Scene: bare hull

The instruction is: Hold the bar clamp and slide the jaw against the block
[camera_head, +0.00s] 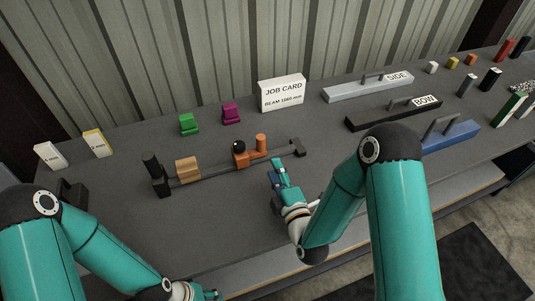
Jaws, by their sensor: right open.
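The bar clamp lies on the grey bench, with its dark bar (217,165) running left to right. Its black fixed end (161,182) is at the left and a dark end stop (298,147) at the right. A wooden block (187,168) sits at the bar near the fixed end. The orange sliding jaw (240,158), with a black knob, is right of the block, with a gap between them. My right gripper (278,170) is open and empty, in front of the bar and right of the jaw. My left gripper (209,295) is at the bottom edge, mostly cut off.
Green (188,124) and purple (231,113) pieces and a job card (282,93) stand behind the clamp. White (50,156) and yellow-edged (97,143) blocks are at the left. SIDE (368,88) and BOW (394,112) bars lie at the right. Bench in front of the clamp is clear.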

